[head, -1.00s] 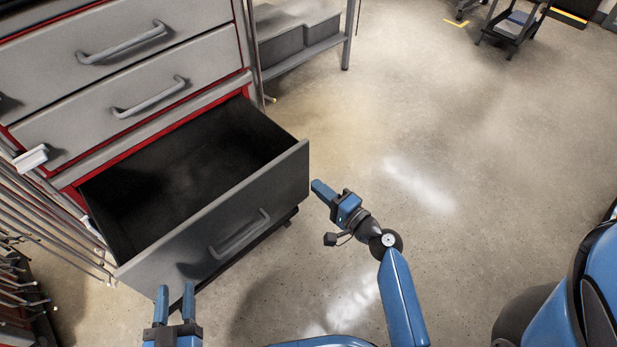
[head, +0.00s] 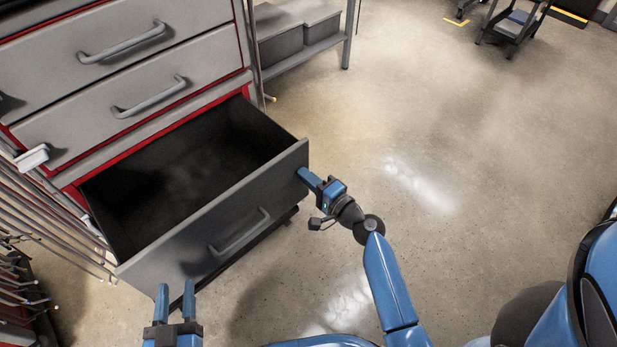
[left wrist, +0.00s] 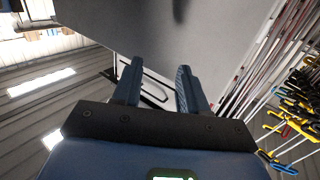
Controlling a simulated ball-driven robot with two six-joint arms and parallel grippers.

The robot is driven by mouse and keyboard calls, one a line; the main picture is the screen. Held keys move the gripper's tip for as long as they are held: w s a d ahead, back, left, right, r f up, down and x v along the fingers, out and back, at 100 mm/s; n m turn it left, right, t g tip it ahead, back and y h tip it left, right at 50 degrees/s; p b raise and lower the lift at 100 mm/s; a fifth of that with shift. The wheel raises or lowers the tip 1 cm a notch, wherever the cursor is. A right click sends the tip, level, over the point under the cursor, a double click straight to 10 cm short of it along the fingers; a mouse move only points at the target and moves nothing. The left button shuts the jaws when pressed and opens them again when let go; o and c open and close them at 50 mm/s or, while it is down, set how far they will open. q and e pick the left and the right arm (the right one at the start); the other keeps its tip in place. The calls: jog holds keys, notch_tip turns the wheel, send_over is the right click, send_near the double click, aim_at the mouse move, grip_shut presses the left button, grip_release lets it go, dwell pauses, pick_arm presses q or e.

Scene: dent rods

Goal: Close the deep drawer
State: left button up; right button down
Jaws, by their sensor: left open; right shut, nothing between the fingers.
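The deep drawer (head: 225,222) is the bottom drawer of the grey and red cabinet and stands pulled out, its inside empty and dark. Its front has one bar handle (head: 240,234). My right gripper (head: 302,175) is shut and empty, its fingertips at the right end of the drawer front; I cannot tell whether they touch it. My left gripper (head: 175,296) is open and empty, in front of the drawer front's lower left part. In the left wrist view the open fingers (left wrist: 158,82) point toward the grey drawer front (left wrist: 150,35).
Two shut drawers with bar handles (head: 150,97) are above. Metal rods (head: 50,215) stand in a rack close on the left. A shelf with grey boxes (head: 300,38) is behind the cabinet. The floor (head: 450,150) to the right is clear.

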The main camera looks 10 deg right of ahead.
jog(key=b, duration=0.3)
send_near(276, 152)
jog(key=w+a+r, duration=0.4)
jog(key=a, duration=0.1)
jog(key=shift+w+a+r, duration=0.25)
jog(key=shift+w, duration=0.05)
jog(key=b+x, duration=0.6)
jog(key=x, duration=0.7)
jog(key=shift+r+b, duration=0.35)
jog(key=shift+r, duration=0.05)
jog(key=shift+d+r, duration=0.1)
jog(key=shift+r, duration=0.05)
